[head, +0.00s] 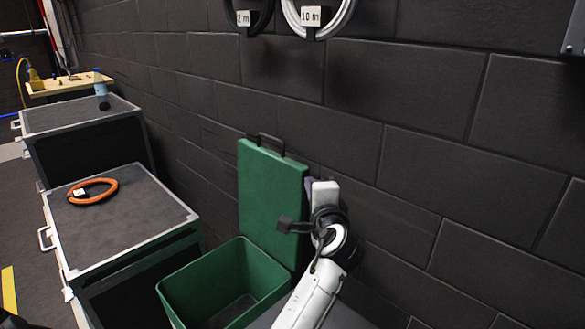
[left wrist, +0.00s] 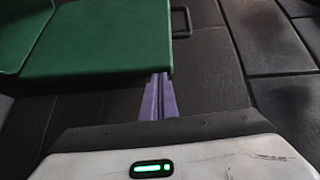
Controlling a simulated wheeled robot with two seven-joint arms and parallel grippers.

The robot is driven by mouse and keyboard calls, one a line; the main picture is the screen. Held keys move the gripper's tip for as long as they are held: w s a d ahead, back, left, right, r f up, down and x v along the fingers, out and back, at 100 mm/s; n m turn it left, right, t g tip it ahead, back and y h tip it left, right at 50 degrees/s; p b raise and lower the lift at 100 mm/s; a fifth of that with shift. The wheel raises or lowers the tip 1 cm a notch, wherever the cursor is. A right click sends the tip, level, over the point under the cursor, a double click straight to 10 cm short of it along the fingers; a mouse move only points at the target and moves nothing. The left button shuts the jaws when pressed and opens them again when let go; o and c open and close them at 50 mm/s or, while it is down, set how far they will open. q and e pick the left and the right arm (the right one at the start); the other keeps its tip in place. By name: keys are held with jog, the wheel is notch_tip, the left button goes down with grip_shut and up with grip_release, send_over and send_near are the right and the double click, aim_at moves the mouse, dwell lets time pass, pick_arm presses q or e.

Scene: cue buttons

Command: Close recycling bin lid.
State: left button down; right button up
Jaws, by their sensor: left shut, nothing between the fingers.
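The green recycling bin (head: 222,285) stands open and looks empty in the part I see. Its green lid (head: 270,195) is raised, close to upright near the wall, with a dark handle (head: 268,139) on its upper edge. In the left wrist view the lid (left wrist: 100,45) fills the upper left, and its handle (left wrist: 181,21) shows at the top. My left gripper (head: 309,187) is beside the lid's right edge, near the wall. Its purple fingers (left wrist: 157,98) are shut and empty, with tips at the lid's edge; I cannot tell whether they touch it. My right gripper is out of view.
A dark brick wall (head: 420,150) rises close behind the bin and gripper. A dark case (head: 120,225) with an orange cable coil (head: 93,191) stands left of the bin. Another case (head: 75,120) carries a bottle (head: 101,90). Cable coils hang high on the wall.

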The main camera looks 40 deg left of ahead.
pick_arm(q)
jog(key=g+y, duration=0.1)
jog(key=y, duration=0.1)
send_near(292, 160)
notch_tip(292, 160, up, 3)
jog(key=shift+n, duration=0.3)
jog(key=x, duration=0.9)
jog(key=shift+w, duration=0.1)
jog(key=shift+w+a+f, duration=0.15)
jog(key=shift+w+a, duration=0.15)
jog(key=shift+a, duration=0.05)
jog(key=shift+s+b, duration=0.1)
jog(key=shift+b, duration=0.2)
